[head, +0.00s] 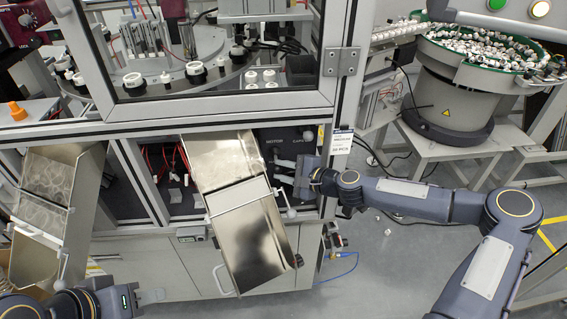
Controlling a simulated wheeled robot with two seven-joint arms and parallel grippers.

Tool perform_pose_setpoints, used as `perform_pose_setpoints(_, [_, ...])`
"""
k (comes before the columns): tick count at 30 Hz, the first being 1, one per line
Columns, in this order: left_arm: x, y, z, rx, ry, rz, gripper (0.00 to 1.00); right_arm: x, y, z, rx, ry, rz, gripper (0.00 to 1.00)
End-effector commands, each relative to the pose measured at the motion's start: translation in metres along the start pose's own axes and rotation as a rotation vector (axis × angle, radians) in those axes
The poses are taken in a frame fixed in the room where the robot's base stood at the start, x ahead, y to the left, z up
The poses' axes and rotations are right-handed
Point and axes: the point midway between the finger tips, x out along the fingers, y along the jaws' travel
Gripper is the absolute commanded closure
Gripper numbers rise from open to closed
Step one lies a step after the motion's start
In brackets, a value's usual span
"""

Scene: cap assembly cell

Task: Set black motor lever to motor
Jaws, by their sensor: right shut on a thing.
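A dark control panel (283,148) with small white lettering, one word looking like "MOTOR", sits in the cabinet opening right of the middle metal chute. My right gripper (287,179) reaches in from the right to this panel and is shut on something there. The black motor lever cannot be made out clearly; the gripper and the dark panel hide it, so its setting cannot be read. My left gripper (152,297) is low at the left, away from the panel, in front of the cabinet. Its finger gap is not clear.
A shiny metal chute (252,239) slopes out just left of the panel, close to my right gripper. Another chute (52,186) stands at the left. A glazed frame and rotary table (205,75) are above. A bowl feeder (450,85) stands at the back right.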

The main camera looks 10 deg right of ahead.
Motion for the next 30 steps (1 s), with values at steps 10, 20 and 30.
perform_pose_setpoints(10, [-0.024, 0.011, -0.012, 0.0, 0.0, 0.0, 0.63, -0.002, -0.011, 0.005, 0.09, 0.021, 0.089, 1.0])
perform_pose_setpoints(20, [-0.025, 0.011, -0.012, 0.0, 0.0, 0.0, 0.63, -0.002, -0.01, 0.004, 0.103, 0.023, 0.1, 1.0])
perform_pose_setpoints(30, [-0.025, 0.011, -0.012, 0.0, 0.0, 0.0, 0.63, -0.002, -0.01, 0.005, 0.103, 0.023, 0.1, 0.53])
